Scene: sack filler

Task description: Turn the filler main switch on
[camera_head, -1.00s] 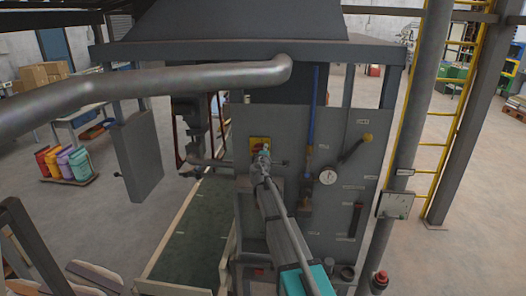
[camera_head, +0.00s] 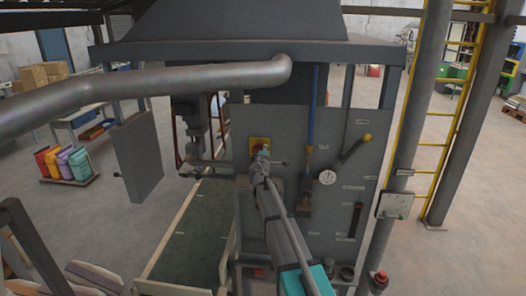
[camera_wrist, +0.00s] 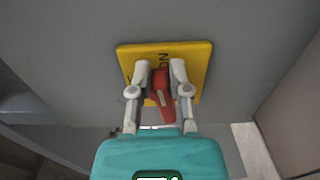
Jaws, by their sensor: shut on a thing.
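The main switch is a red handle (camera_wrist: 162,92) on a yellow plate (camera_wrist: 188,58) fixed to the grey panel. The lettering "ON" shows upside down at the plate's upper middle in the wrist view. The handle is a little tilted, its upper end near that lettering. My gripper (camera_wrist: 159,70) has one finger on each side of the handle and is shut on it. In the head view the yellow plate (camera_head: 256,142) shows just above my gripper (camera_head: 260,156), which hides most of the handle.
On the same panel, right of my gripper, are a blue vertical pipe (camera_head: 313,105), a round gauge (camera_head: 327,178) and a yellow-tipped lever (camera_head: 355,147). A thick grey pipe (camera_head: 150,85) crosses the foreground above. A red button (camera_head: 381,278) is at lower right.

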